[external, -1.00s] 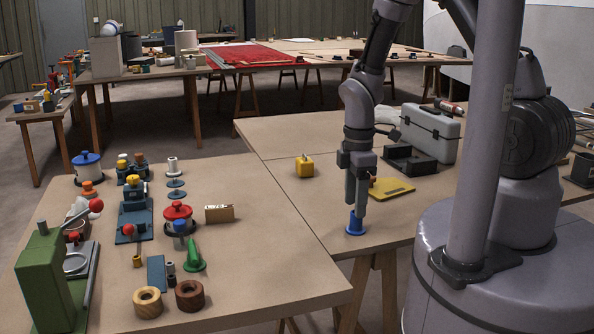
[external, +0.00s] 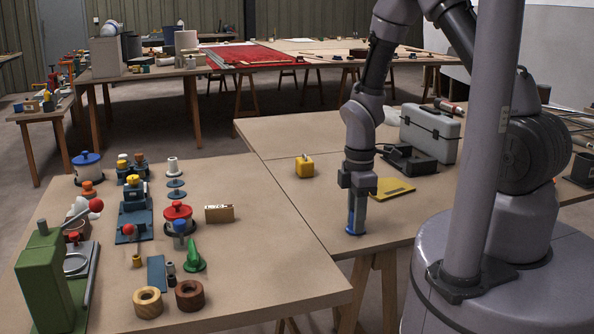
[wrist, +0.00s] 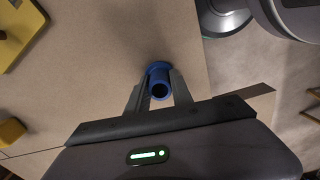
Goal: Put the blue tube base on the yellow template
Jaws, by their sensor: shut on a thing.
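The blue tube base (external: 355,230) stands upright on the near right tabletop, close to its front edge. My gripper (external: 356,218) points straight down over it and is shut on its tube. In the wrist view the blue tube base (wrist: 159,80) sits between the two fingers of my gripper (wrist: 158,92), its open round top facing the camera. The yellow template (external: 392,188) lies flat on the same table, behind and to the right of my gripper. Part of the yellow template (wrist: 20,30) shows at the upper left of the wrist view.
A yellow block (external: 304,167) stands left of the template. A dark open holder (external: 408,159) and a grey toolbox (external: 431,132) are behind the template. The left table (external: 265,255) holds many parts. The tabletop between tube base and template is clear.

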